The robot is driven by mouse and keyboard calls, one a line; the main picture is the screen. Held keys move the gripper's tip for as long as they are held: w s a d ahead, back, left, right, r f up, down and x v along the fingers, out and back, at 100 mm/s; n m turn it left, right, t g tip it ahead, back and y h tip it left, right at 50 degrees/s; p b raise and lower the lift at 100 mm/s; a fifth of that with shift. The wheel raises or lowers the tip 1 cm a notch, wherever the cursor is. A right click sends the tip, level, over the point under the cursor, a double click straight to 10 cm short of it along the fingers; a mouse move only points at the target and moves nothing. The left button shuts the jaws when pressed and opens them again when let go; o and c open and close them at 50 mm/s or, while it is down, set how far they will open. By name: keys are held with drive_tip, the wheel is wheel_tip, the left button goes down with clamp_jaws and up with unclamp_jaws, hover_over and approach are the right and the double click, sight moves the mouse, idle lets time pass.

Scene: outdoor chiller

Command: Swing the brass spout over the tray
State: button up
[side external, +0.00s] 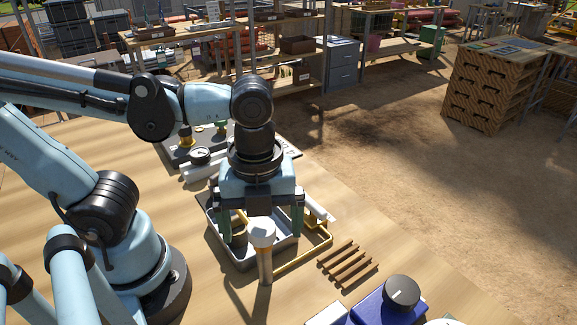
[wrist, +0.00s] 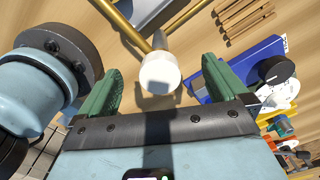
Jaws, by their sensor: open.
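In the wrist view two brass lengths, one left (wrist: 122,24) and one right (wrist: 190,22), converge near the white cap (wrist: 160,73); which is the spout's arm is unclear. My gripper (side external: 260,222) is open, its green fingers apart on either side of the cap, apparently without touching it. The gripper hides part of the tray.
A slatted wooden rack (side external: 348,264) lies right of the tray. A blue box with a black knob (side external: 402,291) stands at the front right. A round gauge (side external: 200,155) and a grey panel lie behind the tray.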

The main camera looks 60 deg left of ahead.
drive_tip(key=shift+r, duration=3.5)
drive_tip(key=shift+r, duration=0.1)
